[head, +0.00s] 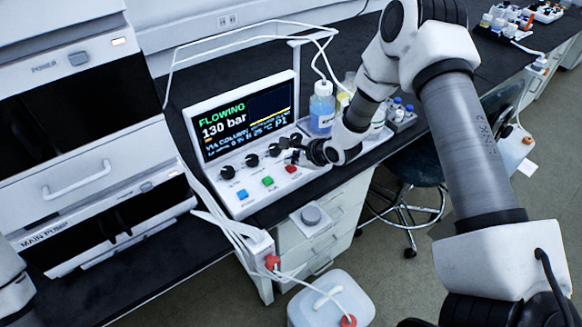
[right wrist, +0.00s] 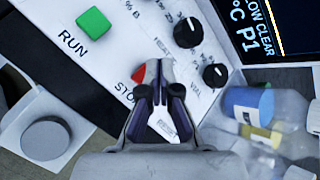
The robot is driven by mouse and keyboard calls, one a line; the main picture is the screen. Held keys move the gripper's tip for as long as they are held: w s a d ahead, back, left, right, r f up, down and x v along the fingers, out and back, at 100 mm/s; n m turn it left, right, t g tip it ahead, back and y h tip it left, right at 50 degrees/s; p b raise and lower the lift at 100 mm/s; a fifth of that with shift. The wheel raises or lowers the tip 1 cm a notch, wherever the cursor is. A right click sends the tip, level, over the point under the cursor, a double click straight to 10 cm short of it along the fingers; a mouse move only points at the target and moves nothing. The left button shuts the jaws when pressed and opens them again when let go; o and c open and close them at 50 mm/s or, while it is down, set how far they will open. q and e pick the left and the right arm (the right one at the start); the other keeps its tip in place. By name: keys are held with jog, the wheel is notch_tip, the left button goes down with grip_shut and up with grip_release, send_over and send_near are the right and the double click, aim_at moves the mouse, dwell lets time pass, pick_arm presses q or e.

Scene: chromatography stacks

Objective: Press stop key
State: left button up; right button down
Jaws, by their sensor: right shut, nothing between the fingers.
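The control panel (head: 225,175) has a lit screen reading "FLOWING" and "130 bar". The red stop key (head: 291,168) is at the right end of its row of coloured keys. In the right wrist view the red stop key (right wrist: 138,74) is partly hidden by my fingers, next to the partly covered label "STO". My right gripper (head: 293,156) is shut and empty, its fingertips close by the red key. The shut fingers also show in the right wrist view (right wrist: 158,72). I cannot tell whether they touch the key. My left gripper is out of view.
A green key (head: 267,181) and a blue key (head: 242,194) lie left of the red one, with black knobs (head: 252,160) above. A blue-liquid bottle (head: 322,108) stands right of the panel. White tubing (head: 215,215) runs along the panel's left side.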

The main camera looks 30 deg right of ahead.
aim_at(293, 169)
dwell(0.7)
jog(key=shift+f+b, duration=0.35)
jog(key=shift+f, duration=0.1)
jog(key=shift+f+b, duration=0.45)
jog(key=shift+f, duration=0.05)
dwell(0.4)
dwell(0.4)
jog(key=shift+r+p, duration=0.7)
jog(key=shift+r, duration=0.25)
notch_tip(293, 169, up, 5)
jog(key=p, duration=0.3)
jog(key=shift+p, duration=0.4)
